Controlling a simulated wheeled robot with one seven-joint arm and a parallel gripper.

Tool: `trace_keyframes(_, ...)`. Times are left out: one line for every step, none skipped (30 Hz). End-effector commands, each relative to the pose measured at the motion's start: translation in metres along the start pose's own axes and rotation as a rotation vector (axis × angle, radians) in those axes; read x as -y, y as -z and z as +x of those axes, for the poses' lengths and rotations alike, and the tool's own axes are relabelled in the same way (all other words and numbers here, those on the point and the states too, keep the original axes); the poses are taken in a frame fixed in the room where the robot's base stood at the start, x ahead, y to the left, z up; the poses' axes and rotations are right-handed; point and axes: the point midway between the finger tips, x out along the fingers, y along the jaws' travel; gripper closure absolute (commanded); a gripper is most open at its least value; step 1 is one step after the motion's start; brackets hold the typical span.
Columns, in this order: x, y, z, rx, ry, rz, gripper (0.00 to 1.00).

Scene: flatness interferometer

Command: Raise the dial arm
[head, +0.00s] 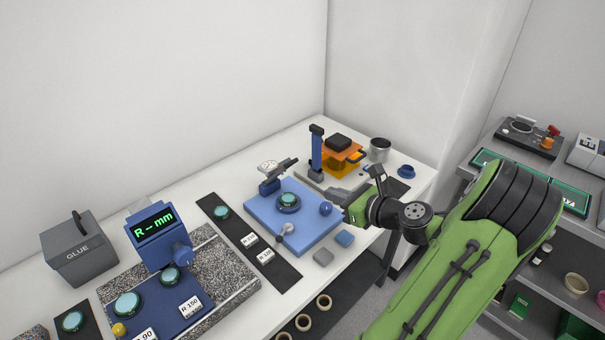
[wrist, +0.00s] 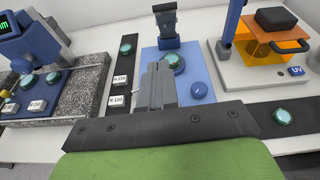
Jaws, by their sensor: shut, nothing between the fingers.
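The dial stand with its white-faced dial (head: 268,166) and dark arm (head: 287,165) stands at the back left of a blue plate (head: 262,222). The arm looks tilted up to the right in the head view. In the wrist view the dark arm and blue stand (wrist: 166,22) show at the top, beyond a teal round lens (wrist: 172,62) in a holder on the plate. The lens also shows in the head view (head: 289,199). My gripper (head: 338,197) is shut and empty near the plate's right edge, apart from the dial arm. Its fingers (wrist: 157,85) point toward the stand.
A blue knob (head: 325,209) and a grey-tipped lever (head: 283,233) sit on the plate. An orange-shielded UV station (head: 341,152) and a metal cup (head: 380,149) stand behind my gripper. Black strips (head: 243,240) with lenses and labels lie left of the plate.

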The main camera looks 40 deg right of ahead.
Motion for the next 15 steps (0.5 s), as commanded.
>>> trace_keyframes(0.005,0.001,-0.002,0.018,0.014,0.032,1.00)
trace_keyframes(0.006,0.001,-0.002,0.023,0.017,0.040,1.00)
trace_keyframes(0.006,0.000,0.001,0.024,0.018,0.043,1.00)
trace_keyframes(0.006,0.000,0.005,0.023,0.017,0.042,1.00)
trace_keyframes(0.005,0.000,0.009,0.022,0.014,0.041,1.00)
trace_keyframes(0.005,0.000,0.016,0.022,0.013,0.040,1.00)
trace_keyframes(0.005,0.000,0.023,0.022,0.012,0.038,1.00)
trace_keyframes(0.005,0.000,0.029,0.021,0.012,0.038,1.00)
trace_keyframes(0.005,0.000,0.038,0.021,0.011,0.039,1.00)
trace_keyframes(0.005,0.000,0.045,0.021,0.011,0.038,1.00)
trace_keyframes(0.005,-0.001,0.052,0.022,0.011,0.036,1.00)
trace_keyframes(0.005,0.000,0.060,0.020,0.011,0.037,1.00)
trace_keyframes(0.005,-0.001,0.067,0.020,0.011,0.037,1.00)
trace_keyframes(0.005,-0.001,0.074,0.020,0.011,0.036,1.00)
trace_keyframes(0.006,-0.001,0.083,0.020,0.012,0.036,1.00)
